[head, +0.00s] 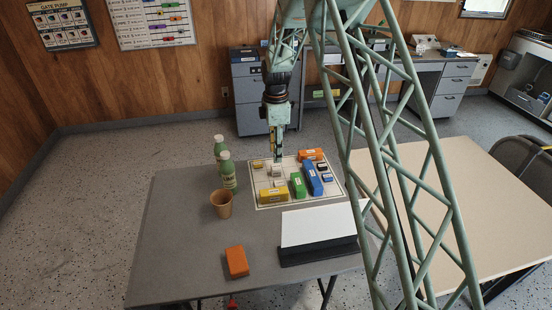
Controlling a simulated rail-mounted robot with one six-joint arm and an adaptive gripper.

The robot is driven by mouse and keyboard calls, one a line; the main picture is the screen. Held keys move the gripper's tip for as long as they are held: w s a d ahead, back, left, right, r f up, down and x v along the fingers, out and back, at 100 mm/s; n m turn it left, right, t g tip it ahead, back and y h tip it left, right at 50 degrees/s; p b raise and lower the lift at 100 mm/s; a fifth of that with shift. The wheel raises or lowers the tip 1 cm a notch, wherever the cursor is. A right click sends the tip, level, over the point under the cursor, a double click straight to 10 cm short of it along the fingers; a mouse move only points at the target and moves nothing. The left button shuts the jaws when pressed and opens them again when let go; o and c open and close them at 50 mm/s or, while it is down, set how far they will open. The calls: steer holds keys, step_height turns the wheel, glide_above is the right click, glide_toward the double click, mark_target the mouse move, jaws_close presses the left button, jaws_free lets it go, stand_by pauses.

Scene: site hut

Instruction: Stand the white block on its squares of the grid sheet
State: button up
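The grid sheet (263,205) lies on the grey table and bears several coloured blocks. A small white block (277,171) is on the sheet, directly below my gripper (277,159) in this view. A second small pale piece (280,184) shows just in front of it; I cannot tell its exact shape. My gripper points straight down over the back left part of the sheet. Its fingers look close together, but at this size I cannot tell whether they are open or shut, or whether they touch the white block.
Yellow (273,195), green (298,186), blue (312,178) and orange (312,154) blocks crowd the sheet. Green bottles (228,171) and a brown cup (221,204) stand left. A white panel on a black base (318,249) and an orange block (237,262) are in front.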

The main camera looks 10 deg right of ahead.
steer(key=shift+r, duration=1.65)
